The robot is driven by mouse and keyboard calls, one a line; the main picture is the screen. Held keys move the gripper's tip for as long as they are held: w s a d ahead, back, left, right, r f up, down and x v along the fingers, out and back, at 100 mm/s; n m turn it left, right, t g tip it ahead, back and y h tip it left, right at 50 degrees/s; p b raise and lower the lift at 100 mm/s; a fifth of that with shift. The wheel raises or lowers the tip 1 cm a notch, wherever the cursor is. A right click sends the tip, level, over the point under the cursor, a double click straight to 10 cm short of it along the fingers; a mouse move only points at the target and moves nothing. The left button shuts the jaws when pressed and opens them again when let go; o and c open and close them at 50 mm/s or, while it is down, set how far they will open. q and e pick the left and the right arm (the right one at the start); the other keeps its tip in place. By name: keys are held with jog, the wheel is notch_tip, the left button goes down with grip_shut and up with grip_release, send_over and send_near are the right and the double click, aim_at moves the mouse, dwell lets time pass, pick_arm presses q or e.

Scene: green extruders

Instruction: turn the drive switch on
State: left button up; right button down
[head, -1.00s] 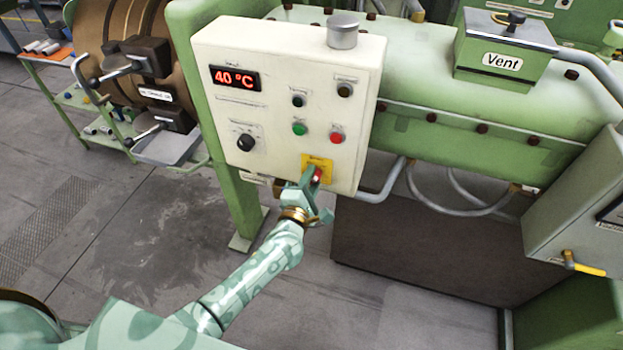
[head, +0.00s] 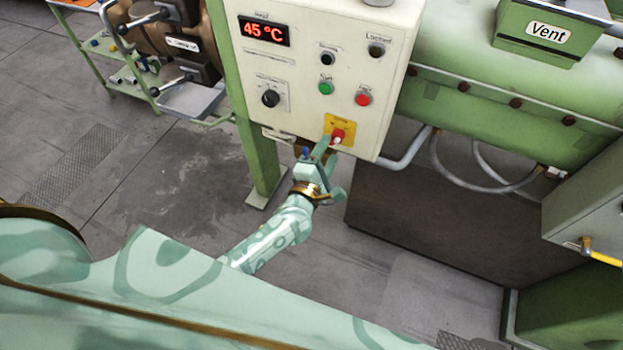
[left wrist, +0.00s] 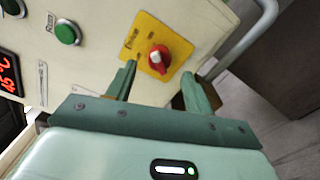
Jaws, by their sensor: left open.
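The drive switch (head: 337,136) is a red knob with a pale mark on a yellow plate (head: 340,122), low on the cream control panel (head: 300,65). In the left wrist view the red knob (left wrist: 159,59) and the yellow plate (left wrist: 136,38) with small lettering show clearly. My left gripper (head: 334,164) is open just below the knob, its fingers pointing up at the panel. In the left wrist view its fingertips (left wrist: 158,80) are spread, with the knob ahead, between and slightly beyond them. No grip on the knob shows. My right gripper is not in view.
The panel also has a red 45 °C display (head: 265,31), a black dial (head: 270,98), a green button (head: 325,88) and a red button (head: 363,97) above the switch. A grey pipe (head: 406,150) runs beside the panel's lower right. Open floor lies below left.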

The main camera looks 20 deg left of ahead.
pick_arm(q)
jog(key=s, duration=1.2)
jog(key=shift+a, duration=0.2)
jog(key=s+f+m+g+h+b, duration=0.15)
jog(key=s+f+m+g, duration=0.3)
jog(key=f+m, duration=0.55)
jog(key=s+f+m+g+h+b, duration=0.1)
jog(key=s+f+m+g+b, duration=0.3)
jog(key=f, duration=1)
jog(key=s+a+f+m+g+y+b, duration=0.1)
jog(key=s+a+f+m+g+b, duration=0.1)
jog(key=s+f, duration=0.6)
jog(key=s+a+f+m+g+y+b, duration=0.1)
jog(key=s+a+f+m+g+b, duration=0.2)
jog(key=s+f, duration=0.6)
jog(key=s+a+f+m+g+y+b, duration=0.1)
jog(key=s+a+f+m+g+b, duration=0.2)
jog(key=s+f+m, duration=0.3)
jog(key=shift+s+a+f+g, duration=0.35)
jog(key=shift+s+a+f, duration=0.4)
jog(key=shift+s+f, duration=0.85)
